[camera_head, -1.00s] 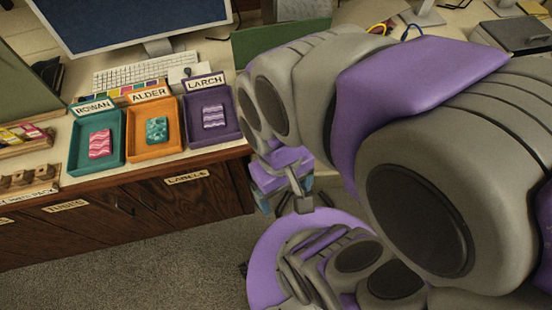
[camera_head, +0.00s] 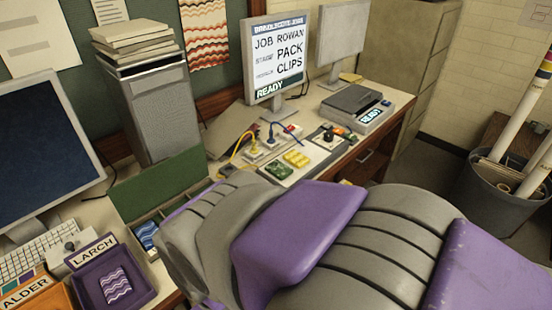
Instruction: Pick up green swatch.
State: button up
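The green swatch is out of this view. Only part of the orange ALDER tray (camera_head: 60,299) shows at the lower left corner, and no swatch shows in that part. The purple LARCH tray (camera_head: 85,292) holds a purple swatch with pale wavy lines (camera_head: 115,286). A blue wavy swatch (camera_head: 146,235) lies in an open box with a green lid (camera_head: 160,185). My arm crosses the lower middle and right, and my gripper is not in view.
Left are a dark monitor (camera_head: 42,155) and a keyboard (camera_head: 35,250). A grey tower (camera_head: 160,115) stands behind. Past my arm are a JOB ROWAN screen (camera_head: 278,60), green and yellow pieces (camera_head: 296,158) and a READY device (camera_head: 355,105). A bin with rolls (camera_head: 500,190) stands right.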

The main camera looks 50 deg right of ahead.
aim_at(278, 170)
jog(key=z, duration=1.55)
